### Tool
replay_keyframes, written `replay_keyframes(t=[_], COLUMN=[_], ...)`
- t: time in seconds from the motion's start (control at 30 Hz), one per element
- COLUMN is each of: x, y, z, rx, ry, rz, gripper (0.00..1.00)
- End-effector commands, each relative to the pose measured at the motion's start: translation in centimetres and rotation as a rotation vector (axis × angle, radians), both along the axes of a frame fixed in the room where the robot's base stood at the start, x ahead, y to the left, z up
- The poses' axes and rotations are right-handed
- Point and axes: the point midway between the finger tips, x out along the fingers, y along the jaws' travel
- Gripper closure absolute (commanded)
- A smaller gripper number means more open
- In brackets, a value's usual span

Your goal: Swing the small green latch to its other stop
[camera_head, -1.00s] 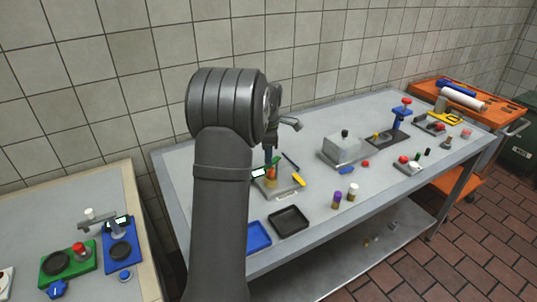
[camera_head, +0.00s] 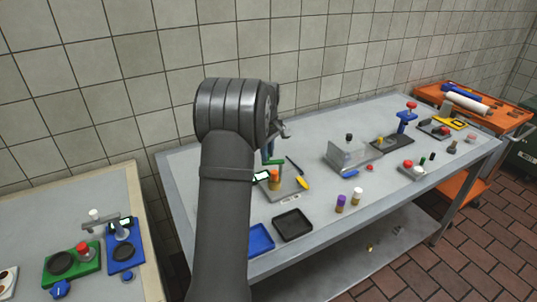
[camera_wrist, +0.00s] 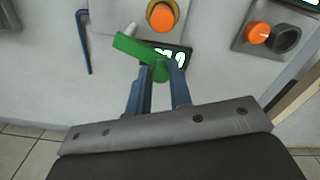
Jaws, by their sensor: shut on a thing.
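The small green latch (camera_wrist: 136,48) is a flat bar with a round knob at one end in the wrist view. Its bar points up and left, across the corner of a small lit display (camera_wrist: 180,57). My gripper (camera_wrist: 160,73) has its two blue fingers on either side of the knob and is shut on it. My arm hides part of this area.
An orange-topped cylinder (camera_wrist: 162,15) stands close beyond the latch. A blue hex key (camera_wrist: 84,42) lies to its left.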

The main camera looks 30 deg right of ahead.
Motion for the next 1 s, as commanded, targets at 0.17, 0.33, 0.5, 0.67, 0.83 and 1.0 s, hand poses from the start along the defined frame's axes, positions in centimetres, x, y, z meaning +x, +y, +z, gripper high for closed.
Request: replay_keyframes(t=[0.17, 0.33, 0.5, 0.67, 0.83, 1.0], x=[0.8, 1.5, 2.0, 2.5, 2.9, 3.1], y=[-0.4, -0.8, -1.4, -1.9, -2.6, -3.3], z=[0.1, 0.0, 0.1, 0.1, 0.0, 0.1], rx=[-0.001, -0.002, -0.001, -0.001, -0.001, 0.000], ry=[-0.002, -0.002, -0.001, -0.003, -0.002, -0.002], rz=[-0.168, -0.330, -0.491, -0.643, -0.803, -0.948], gripper=[1.00, 1.00, 1.00, 1.00, 1.00, 1.00])
